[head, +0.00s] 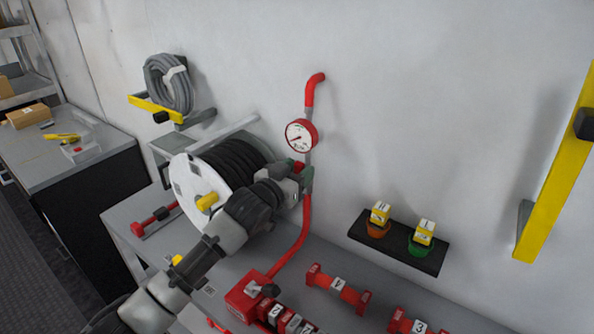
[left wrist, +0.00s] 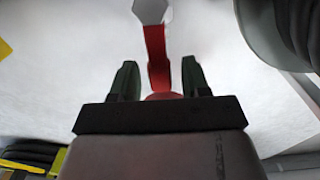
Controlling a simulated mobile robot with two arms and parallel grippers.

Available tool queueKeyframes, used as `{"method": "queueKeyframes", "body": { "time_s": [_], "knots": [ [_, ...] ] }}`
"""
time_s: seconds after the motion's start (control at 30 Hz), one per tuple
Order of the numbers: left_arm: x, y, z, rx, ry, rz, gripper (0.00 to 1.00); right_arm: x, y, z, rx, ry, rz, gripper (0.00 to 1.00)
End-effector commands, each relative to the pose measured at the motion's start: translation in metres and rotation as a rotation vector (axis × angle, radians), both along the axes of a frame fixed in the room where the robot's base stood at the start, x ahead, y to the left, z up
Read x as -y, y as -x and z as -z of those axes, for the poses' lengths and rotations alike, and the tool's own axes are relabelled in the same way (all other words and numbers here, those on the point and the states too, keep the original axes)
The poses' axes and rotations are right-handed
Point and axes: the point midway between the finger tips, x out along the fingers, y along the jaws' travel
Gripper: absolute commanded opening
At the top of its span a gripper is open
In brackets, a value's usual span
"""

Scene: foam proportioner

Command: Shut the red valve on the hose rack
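The red valve shows as a small red patch (head: 298,166) on the upright pipe just below the gauge, mostly hidden by my left gripper (head: 301,173). In the left wrist view its red lever (left wrist: 157,52) runs down from a pale hexagonal fitting (left wrist: 152,11). The lever reaches between the two green fingers of my left gripper (left wrist: 160,78). The fingers are apart, with a visible gap on each side of the lever. My right gripper is not in view.
A red-rimmed gauge (head: 301,135) sits just above the valve. A hose reel (head: 190,182) stands close to my left arm. A red pipe (head: 295,243) curves down to red fittings (head: 245,297) on the bench. A black wall shelf (head: 399,248) holds small cups at right.

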Motion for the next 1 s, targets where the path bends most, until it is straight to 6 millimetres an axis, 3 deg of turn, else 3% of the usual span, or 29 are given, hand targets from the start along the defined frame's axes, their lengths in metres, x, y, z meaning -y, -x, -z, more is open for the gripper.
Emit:
{"method": "queueKeyframes", "body": {
  "time_s": [0.03,0.3,0.67,1.0],
  "knots": [
    [0.0,0.0,0.0,0.0,0.0,0.0,0.38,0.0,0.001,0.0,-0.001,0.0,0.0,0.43],
    [0.0,0.0,0.0,0.0,0.0,0.0,0.0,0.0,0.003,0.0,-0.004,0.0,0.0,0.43],
    [0.001,0.001,0.0,0.013,-0.02,0.0,0.0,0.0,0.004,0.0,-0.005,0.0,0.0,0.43],
    [0.012,0.008,0.002,0.12,-0.182,0.0,0.0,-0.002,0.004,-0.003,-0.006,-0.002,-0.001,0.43]
  ]
}}
